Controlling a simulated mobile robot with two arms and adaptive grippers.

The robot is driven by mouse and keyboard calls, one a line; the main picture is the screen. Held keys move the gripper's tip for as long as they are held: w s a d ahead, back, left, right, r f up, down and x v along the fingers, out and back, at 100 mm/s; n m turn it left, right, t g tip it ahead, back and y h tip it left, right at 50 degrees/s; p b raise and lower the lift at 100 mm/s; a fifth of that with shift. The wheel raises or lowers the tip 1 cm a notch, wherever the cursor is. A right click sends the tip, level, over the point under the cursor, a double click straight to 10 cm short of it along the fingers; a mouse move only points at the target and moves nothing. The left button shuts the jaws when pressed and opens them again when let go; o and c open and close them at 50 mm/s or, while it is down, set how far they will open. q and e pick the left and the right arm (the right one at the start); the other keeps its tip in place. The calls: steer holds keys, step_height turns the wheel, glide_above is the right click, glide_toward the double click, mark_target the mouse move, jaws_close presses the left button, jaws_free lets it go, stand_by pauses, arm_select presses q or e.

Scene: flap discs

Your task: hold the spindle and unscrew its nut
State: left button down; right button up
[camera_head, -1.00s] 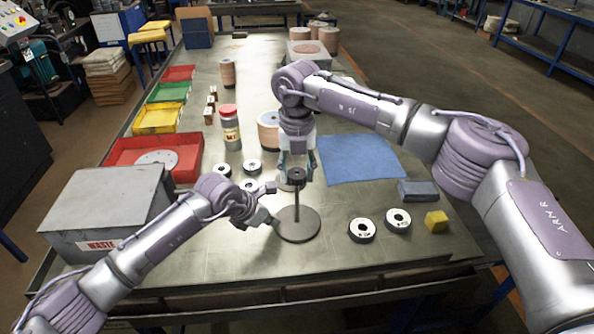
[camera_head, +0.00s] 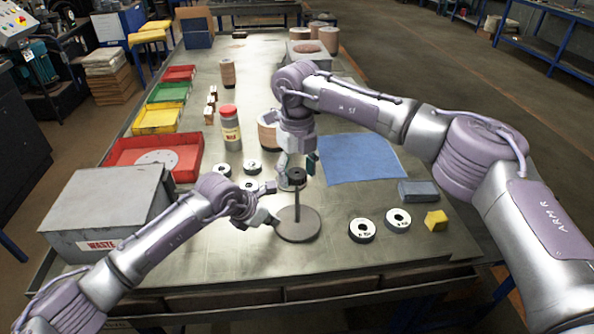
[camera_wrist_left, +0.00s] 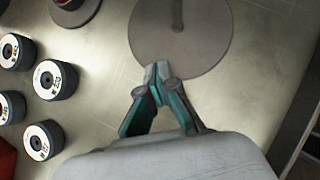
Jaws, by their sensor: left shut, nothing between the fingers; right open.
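The spindle (camera_head: 297,205) stands upright on its round grey base (camera_head: 297,232). Its dark round nut (camera_head: 297,174) is at the top of the rod. My right gripper (camera_head: 297,165) is open, its fingers apart at either side of and slightly above the nut; I see no contact. My left gripper (camera_head: 274,221) is shut and empty, low at the left edge of the base, apart from the rod. In the left wrist view its closed tips (camera_wrist_left: 158,72) overlap the near edge of the base (camera_wrist_left: 205,40), and the rod (camera_wrist_left: 177,14) shows beyond them.
Several labelled discs lie around, including two at right (camera_head: 362,230) (camera_head: 398,220) beside a yellow block (camera_head: 436,221). A grey waste box (camera_head: 105,205) stands left. A red tray (camera_head: 130,153), a bottle (camera_head: 230,130) and a blue cloth (camera_head: 360,160) are farther back.

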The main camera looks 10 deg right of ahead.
arm_select(q)
steer(key=shift+f, duration=0.2)
arm_select(e)
steer(key=m, duration=1.3)
steer(key=shift+m, duration=0.4)
steer(key=m, duration=1.4)
steer(key=shift+m, duration=0.4)
